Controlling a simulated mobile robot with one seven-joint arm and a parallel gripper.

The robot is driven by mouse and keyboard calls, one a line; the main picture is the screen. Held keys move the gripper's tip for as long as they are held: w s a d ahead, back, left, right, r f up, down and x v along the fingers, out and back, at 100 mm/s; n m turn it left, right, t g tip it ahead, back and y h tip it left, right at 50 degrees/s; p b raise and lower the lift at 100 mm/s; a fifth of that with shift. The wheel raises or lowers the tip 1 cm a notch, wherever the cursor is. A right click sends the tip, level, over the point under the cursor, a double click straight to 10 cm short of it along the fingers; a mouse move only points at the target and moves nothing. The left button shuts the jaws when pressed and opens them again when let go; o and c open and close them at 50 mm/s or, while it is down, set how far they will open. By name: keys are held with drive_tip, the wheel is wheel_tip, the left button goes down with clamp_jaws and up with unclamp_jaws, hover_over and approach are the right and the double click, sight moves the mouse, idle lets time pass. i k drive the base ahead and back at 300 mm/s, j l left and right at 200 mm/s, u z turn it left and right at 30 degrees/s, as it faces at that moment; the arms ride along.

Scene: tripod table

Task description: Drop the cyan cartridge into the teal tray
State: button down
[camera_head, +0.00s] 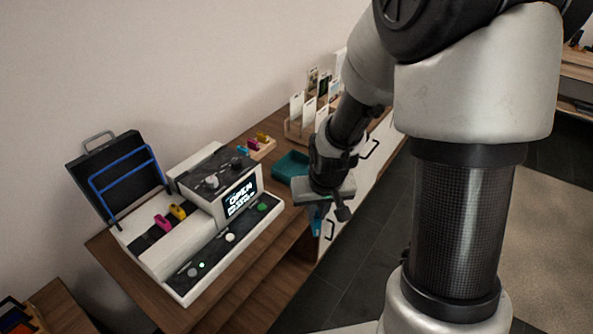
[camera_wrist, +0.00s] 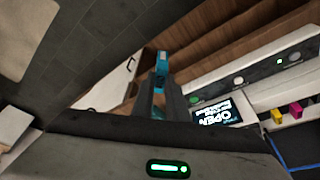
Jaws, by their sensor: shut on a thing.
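The cyan cartridge (camera_wrist: 162,62) is between the fingertips of my gripper (camera_wrist: 161,84), seen in the wrist view. In the head view the cartridge (camera_head: 316,224) hangs below my gripper (camera_head: 318,208), partly covered by it, just off the front edge of the wooden table. My gripper is shut on the cartridge. The teal tray (camera_head: 288,170) sits on the table behind and to the left of my gripper, its right part hidden by my wrist. The cartridge is apart from the tray.
A white printer (camera_head: 215,225) with its black lid up, an OPEN screen, and magenta and yellow cartridges (camera_head: 170,217) stands at left. A small rack (camera_head: 262,148) with colored cartridges is beyond the tray. A wooden card holder (camera_head: 298,128) stands farther back.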

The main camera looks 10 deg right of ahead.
sight(298, 172)
drive_tip(key=i+l+u, duration=0.1)
drive_tip(key=u, duration=0.35)
drive_tip(key=l+u, duration=0.15)
drive_tip(key=u, duration=0.25)
drive_tip(key=i+l+u, duration=0.1)
drive_tip(key=u, duration=0.35)
drive_tip(key=l+u, duration=0.45)
drive_tip(key=l, duration=1.3)
drive_tip(key=k+l+u, duration=0.15)
drive_tip(key=l, duration=0.55)
drive_tip(key=i, duration=0.05)
